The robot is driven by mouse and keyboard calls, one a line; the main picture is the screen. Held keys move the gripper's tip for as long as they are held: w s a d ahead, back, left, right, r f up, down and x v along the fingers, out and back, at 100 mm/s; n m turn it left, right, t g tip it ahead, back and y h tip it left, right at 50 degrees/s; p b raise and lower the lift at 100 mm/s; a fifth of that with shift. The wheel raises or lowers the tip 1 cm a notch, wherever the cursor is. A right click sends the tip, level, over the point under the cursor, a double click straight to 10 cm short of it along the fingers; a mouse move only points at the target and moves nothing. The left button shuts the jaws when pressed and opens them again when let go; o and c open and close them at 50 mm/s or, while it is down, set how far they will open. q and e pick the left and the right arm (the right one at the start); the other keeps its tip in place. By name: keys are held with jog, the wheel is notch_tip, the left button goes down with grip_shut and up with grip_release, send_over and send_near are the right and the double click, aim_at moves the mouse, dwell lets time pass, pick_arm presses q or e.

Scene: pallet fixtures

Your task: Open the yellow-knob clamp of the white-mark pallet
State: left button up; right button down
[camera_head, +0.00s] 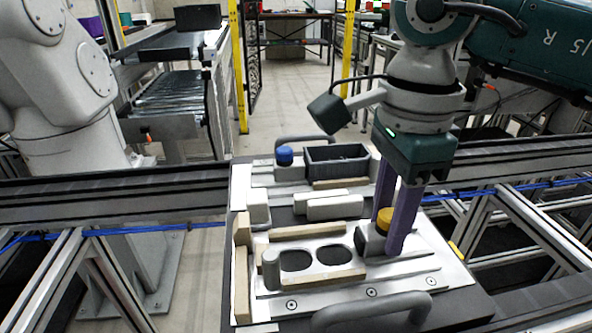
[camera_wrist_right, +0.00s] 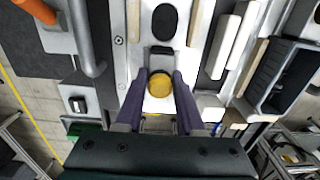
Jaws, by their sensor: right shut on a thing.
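The fingers partly cover the clamp in the head view. I cannot clearly make out the white mark. My left gripper is not in view.
A blue knob (camera_head: 284,155) and a dark open bin (camera_head: 337,163) are at the pallet's back. Grey handles (camera_head: 371,312) arch over its front and back edges. Wooden strips (camera_head: 310,280) and pale blocks (camera_head: 335,207) surround the fixture. Conveyor rails (camera_head: 110,199) flank the pallet.

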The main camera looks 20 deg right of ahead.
jog(key=shift+d, duration=0.15)
jog(key=shift+s+d, duration=0.2)
jog(key=shift+d, duration=0.45)
jog(key=shift+s+d, duration=0.15)
jog(key=shift+d, duration=0.5)
jog(key=c, duration=0.7)
grip_release()
jog(key=shift+a, duration=0.1)
jog(key=shift+r, duration=0.1)
notch_tip(320, 180, up, 3)
jog(key=shift+f+p, duration=0.1)
jog(key=shift+p, duration=0.9)
notch_tip(320, 180, up, 5)
jog(key=p, duration=0.3)
jog(key=shift+p, duration=0.3)
